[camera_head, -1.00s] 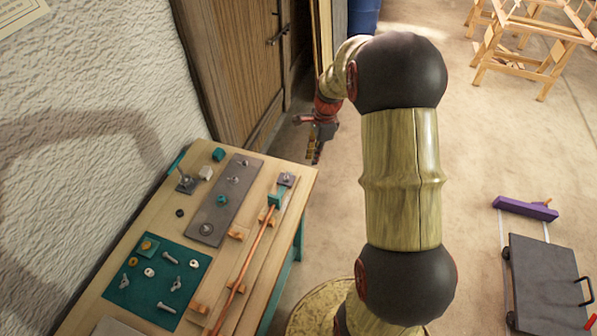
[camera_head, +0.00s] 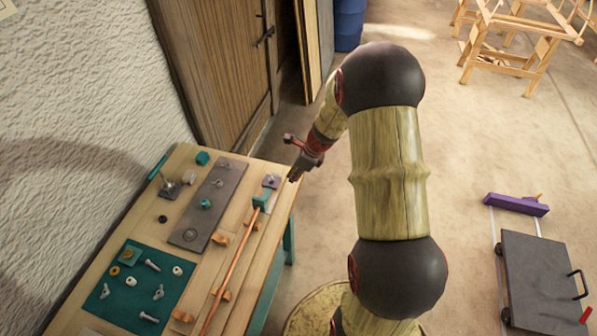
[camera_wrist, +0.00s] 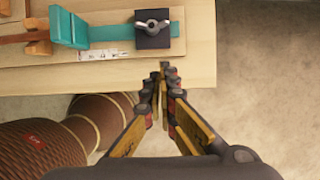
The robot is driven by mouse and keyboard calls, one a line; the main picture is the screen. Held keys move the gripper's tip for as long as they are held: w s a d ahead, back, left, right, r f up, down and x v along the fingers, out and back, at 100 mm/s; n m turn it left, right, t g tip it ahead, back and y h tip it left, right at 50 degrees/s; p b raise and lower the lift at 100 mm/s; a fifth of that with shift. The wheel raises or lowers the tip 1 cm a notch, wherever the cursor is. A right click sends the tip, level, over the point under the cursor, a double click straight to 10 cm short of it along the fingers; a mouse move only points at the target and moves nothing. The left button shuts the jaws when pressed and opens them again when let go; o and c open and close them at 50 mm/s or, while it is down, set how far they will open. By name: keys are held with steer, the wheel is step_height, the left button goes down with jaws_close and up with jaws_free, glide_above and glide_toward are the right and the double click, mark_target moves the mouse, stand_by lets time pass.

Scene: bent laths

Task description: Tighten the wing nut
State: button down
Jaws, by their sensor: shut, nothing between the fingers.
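A silver wing nut (camera_wrist: 152,24) sits on a dark square plate (camera_wrist: 153,38) at the end of a teal strip, near the workbench edge. The plate also shows in the head view (camera_head: 271,181) at the bench's far right corner. Other wing nuts sit on a long grey plate (camera_head: 207,205), and loose ones lie on a teal mat (camera_head: 118,302). In the head view my gripper (camera_head: 294,177) is beside the bench corner.
A teal block (camera_wrist: 68,27) and an orange-brown lath (camera_head: 233,268) in wooden holders lie along the bench (camera_head: 262,283). A wall and wooden door (camera_head: 215,65) stand behind. A flat cart (camera_head: 541,275) is on the floor at right.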

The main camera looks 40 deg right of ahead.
mark_target(271, 179)
steer(key=shift+w+a+f, duration=0.2)
steer(key=shift+w+a, duration=0.5)
steer(key=shift+w, duration=0.15)
steer(key=shift+w+a+f, duration=0.2)
steer(key=shift+w+a, duration=0.45)
steer(key=shift+w, duration=0.2)
steer(key=shift+w+a+n+p, duration=0.1)
steer(key=shift+w+n+p, duration=0.25)
steer(key=shift+w+n, duration=0.2)
steer(key=shift+s, duration=0.1)
steer(key=shift+a, duration=0.1)
steer(key=shift+s+a, duration=0.45)
steer(key=shift+s, duration=0.15)
steer(key=shift+d, duration=0.1)
